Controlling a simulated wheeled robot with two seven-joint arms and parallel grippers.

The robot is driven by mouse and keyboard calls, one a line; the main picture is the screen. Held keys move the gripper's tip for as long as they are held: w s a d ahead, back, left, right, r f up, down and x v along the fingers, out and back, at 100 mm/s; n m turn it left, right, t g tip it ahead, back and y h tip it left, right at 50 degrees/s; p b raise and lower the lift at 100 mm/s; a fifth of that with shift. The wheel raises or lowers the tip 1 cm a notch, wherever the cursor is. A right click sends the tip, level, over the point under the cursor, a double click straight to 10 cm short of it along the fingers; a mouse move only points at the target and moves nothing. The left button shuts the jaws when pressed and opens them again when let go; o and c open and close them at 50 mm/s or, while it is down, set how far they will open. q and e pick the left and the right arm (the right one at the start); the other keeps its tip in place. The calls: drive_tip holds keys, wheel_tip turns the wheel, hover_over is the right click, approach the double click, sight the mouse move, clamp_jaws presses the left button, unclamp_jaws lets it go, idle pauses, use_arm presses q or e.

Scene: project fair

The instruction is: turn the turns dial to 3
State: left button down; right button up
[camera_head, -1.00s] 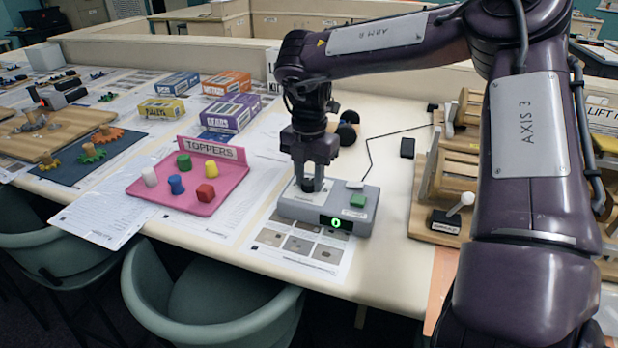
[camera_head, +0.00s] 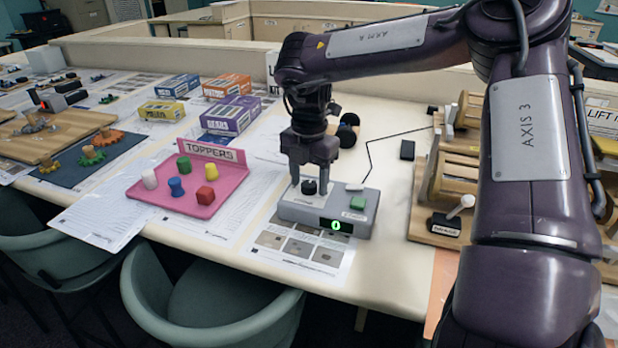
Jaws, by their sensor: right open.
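The turns dial (camera_head: 309,187) is a small black knob on top of a grey control box (camera_head: 300,212). The box's front display (camera_head: 336,225) shows a green 0. A green button (camera_head: 358,203) and a white switch (camera_head: 355,187) sit on the box's right part. My right gripper (camera_head: 309,186) points down over the box with its two fingers apart, one on each side of the dial. I cannot tell whether the fingers touch the dial. My left gripper is not in view.
A pink TOPPERS tray (camera_head: 212,208) with several coloured pegs stands left of the box. Wooden stands (camera_head: 436,235) are to the right. A cable (camera_head: 367,150) runs behind the box. Colourful small boxes (camera_head: 229,114) stand farther back. Chairs line the table's front edge.

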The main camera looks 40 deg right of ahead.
sight(309, 183)
drive_tip(key=shift+r, duration=3.9)
